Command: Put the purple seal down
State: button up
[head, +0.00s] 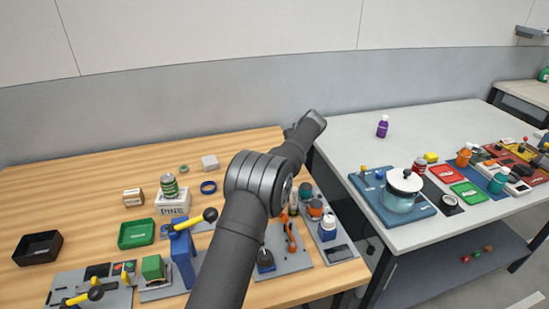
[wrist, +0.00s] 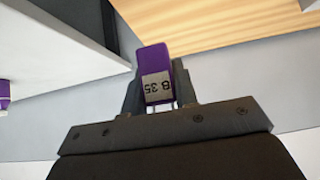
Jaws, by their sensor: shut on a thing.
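The purple seal (wrist: 153,62) is a small purple block with a pale label reading "8 35", upside down in the wrist view. My gripper (wrist: 158,88) is shut on it, with a dark finger on each side. The seal is in the air, with the wooden table (wrist: 215,22) and a pale surface edge beyond it. In the head view my arm reaches towards the gap between the two tables, and its own links hide the gripper and the seal.
The wooden table (head: 100,204) holds trays, a green can (head: 169,186), a white PINE box (head: 173,204) and lever fixtures. The white table (head: 345,143) holds a purple bottle (head: 382,127), a lidded pot (head: 401,191) and several coloured items. Its back left area is clear.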

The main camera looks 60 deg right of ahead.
jog(key=w+f, duration=0.2)
jog(key=w, duration=0.1)
jog(key=w+d+f, duration=0.1)
jog(key=w+f, duration=0.1)
jog(key=w, duration=0.1)
jog(key=w+f, duration=0.1)
jog(key=w, duration=0.2)
jog(key=shift+w+d+f, duration=0.2)
jog(key=shift+d+f, duration=0.15)
jog(key=shift+f, duration=1.95)
jog(key=shift+f, duration=0.2)
jog(key=o, duration=1)
